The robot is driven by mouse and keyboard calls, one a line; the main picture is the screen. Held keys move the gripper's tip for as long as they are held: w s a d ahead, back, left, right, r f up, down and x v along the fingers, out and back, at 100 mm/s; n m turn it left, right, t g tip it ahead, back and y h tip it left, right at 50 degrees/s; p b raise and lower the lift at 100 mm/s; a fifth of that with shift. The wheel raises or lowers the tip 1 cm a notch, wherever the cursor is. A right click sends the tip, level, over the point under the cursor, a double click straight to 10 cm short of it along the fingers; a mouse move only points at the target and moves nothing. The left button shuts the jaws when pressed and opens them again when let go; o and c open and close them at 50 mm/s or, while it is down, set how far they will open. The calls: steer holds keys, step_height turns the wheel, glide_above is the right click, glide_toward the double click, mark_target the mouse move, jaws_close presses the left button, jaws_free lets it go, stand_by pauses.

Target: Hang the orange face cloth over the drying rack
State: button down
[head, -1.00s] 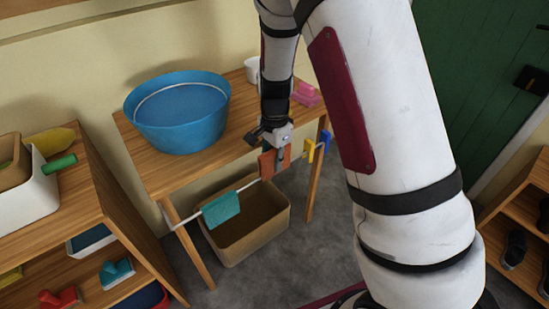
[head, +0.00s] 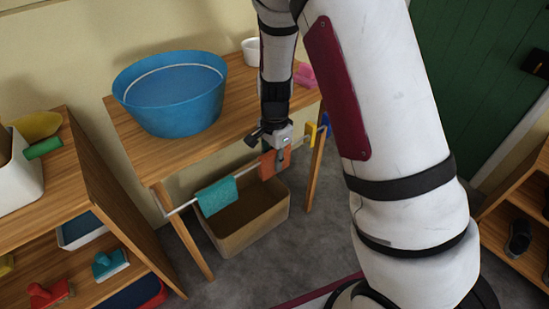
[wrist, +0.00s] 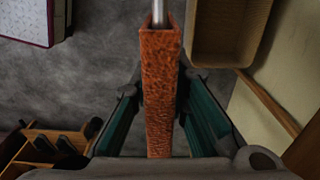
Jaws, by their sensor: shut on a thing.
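The orange face cloth (head: 267,166) lies folded over the right part of the drying rack's pale rail (head: 246,168), along the front of the wooden table. In the wrist view the cloth (wrist: 160,85) runs as a strip down the middle, and the metal rail (wrist: 161,12) comes out of its far end. My gripper (head: 281,158) points down over the rail and is shut on the cloth, with one finger on each side in the wrist view. The rail under the cloth is hidden.
A teal cloth (head: 217,197) hangs on the rail to the left. Yellow (head: 310,133) and blue (head: 324,122) items are close at right. A tan bin (head: 242,220) stands below. A blue basin (head: 170,97) and white cup (head: 251,50) are on the table (head: 135,140).

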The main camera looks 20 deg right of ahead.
steer(key=shift+f, duration=0.1)
steer(key=c, duration=1.5)
jaws_free()
steer(key=shift+o, duration=0.2)
